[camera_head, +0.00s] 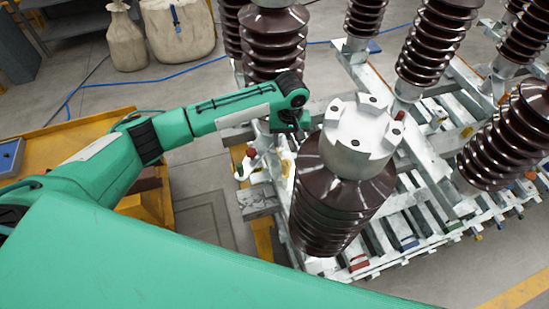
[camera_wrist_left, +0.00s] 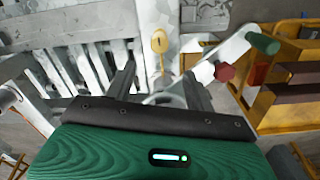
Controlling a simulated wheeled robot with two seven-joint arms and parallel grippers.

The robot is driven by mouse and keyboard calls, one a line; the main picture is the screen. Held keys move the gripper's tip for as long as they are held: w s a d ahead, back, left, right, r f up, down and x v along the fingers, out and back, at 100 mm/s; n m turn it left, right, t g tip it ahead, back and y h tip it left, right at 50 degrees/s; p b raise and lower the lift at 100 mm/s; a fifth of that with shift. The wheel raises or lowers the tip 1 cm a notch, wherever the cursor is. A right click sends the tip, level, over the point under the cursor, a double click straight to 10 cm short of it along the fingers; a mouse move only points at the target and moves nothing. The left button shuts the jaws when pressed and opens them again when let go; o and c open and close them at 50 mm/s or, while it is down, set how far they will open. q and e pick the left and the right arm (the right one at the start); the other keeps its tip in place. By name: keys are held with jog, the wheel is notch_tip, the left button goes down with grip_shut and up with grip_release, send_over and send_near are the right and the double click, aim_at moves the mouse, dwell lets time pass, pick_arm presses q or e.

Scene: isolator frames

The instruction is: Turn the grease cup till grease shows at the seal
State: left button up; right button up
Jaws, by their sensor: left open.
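My left gripper (camera_wrist_left: 159,75) is open in the left wrist view, its two dark fingers apart with nothing gripped between them. Beyond the fingertips is a small yellow round-headed piece (camera_wrist_left: 158,41) on a thin yellow stem, in line with the gap. I cannot tell whether it is the grease cup. Right of it are a red knob (camera_wrist_left: 225,72), a second red piece (camera_wrist_left: 258,73) and a green handle (camera_wrist_left: 262,43) on a pale lever. In the head view my left wrist hangs beside the near insulator, and its fingertips are hidden. No grease or seal can be made out.
A brown ribbed insulator (camera_head: 330,215) with a white metal cap (camera_head: 360,135) stands close right of my left arm. More insulators (camera_head: 510,140) stand on the pale steel frame (camera_head: 262,200). A yellow bench (camera_head: 60,140) is at left. A blue cable (camera_head: 150,77) crosses the floor.

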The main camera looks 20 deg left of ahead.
pick_arm(q)
jog(key=p, duration=0.2)
send_over(287, 163)
notch_tip(287, 163, down, 6)
jog(key=shift+s+d+f, duration=0.1)
jog(key=shift+f, duration=0.1)
notch_tip(287, 163, down, 6)
jog(key=shift+r+p, duration=0.1)
jog(key=shift+p, duration=0.4)
jog(key=shift+f, duration=0.7)
jog(key=shift+a, duration=0.2)
pick_arm(e)
jog(key=r, duration=0.3)
jog(key=shift+s+d, duration=0.1)
jog(key=shift+d, duration=0.2)
jog(key=shift+d, duration=0.15)
pick_arm(q)
jog(key=c, duration=1)
pick_arm(e)
jog(key=shift+d, duration=0.45)
